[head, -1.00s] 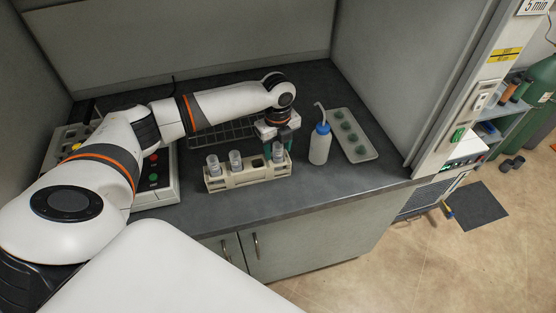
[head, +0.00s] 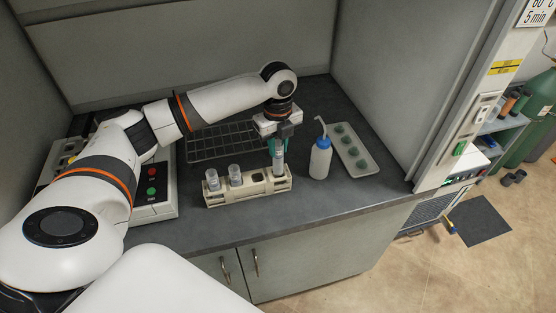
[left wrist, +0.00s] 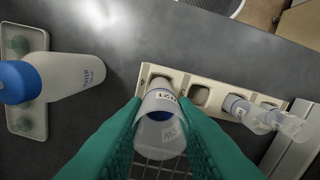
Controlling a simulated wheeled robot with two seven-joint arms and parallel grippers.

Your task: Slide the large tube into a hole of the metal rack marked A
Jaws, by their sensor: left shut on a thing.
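My left gripper (head: 276,147) is shut on a clear large tube (head: 279,162), held upright over the right end of the beige tube rack (head: 250,186). The tube's lower end overlaps the rack in the head view; I cannot tell whether it is clear of the hole. In the left wrist view, green fingers (left wrist: 160,112) hold the labelled tube (left wrist: 163,132) from both sides. The metal rack (head: 222,140) is a dark wire grid behind the beige rack, apparently empty. I cannot read any letter A on it. My right gripper is not in view.
Two other capped tubes (head: 212,180) (head: 235,176) stand in the beige rack's left part. A blue-capped wash bottle (head: 320,158) and a tray with green items (head: 352,150) stand at right. A control box (head: 152,195) with coloured buttons is at left.

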